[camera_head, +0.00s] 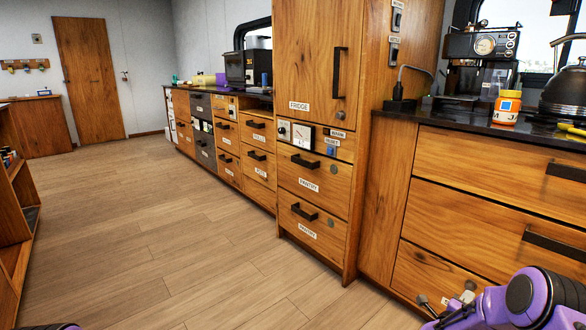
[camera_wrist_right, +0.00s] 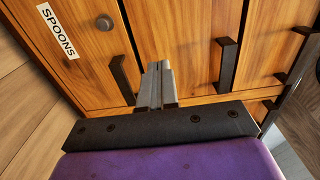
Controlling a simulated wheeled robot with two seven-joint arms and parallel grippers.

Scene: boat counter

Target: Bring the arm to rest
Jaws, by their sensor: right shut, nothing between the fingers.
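My right arm (camera_head: 530,300) is purple and black and comes in at the bottom right of the head view. My right gripper (camera_wrist_right: 158,68) shows in the wrist view with its two grey fingers together and nothing between them. It points at wooden drawer fronts (camera_wrist_right: 185,40) with dark bar handles. I cannot tell whether the fingertips touch the wood. In the head view the right gripper (camera_head: 436,318) is low in front of the right-hand drawers and partly cut off. My left gripper is not in view; only a small dark purple piece shows at the bottom left edge.
Wooden drawers (camera_head: 490,190) with protruding handles stand close to my right arm. A tall fridge cabinet (camera_head: 315,60) is left of them. The dark counter (camera_head: 455,118) holds an orange-labelled jar (camera_head: 507,107), a coffee machine (camera_head: 480,60) and a kettle (camera_head: 566,92). The wooden floor (camera_head: 140,230) is clear.

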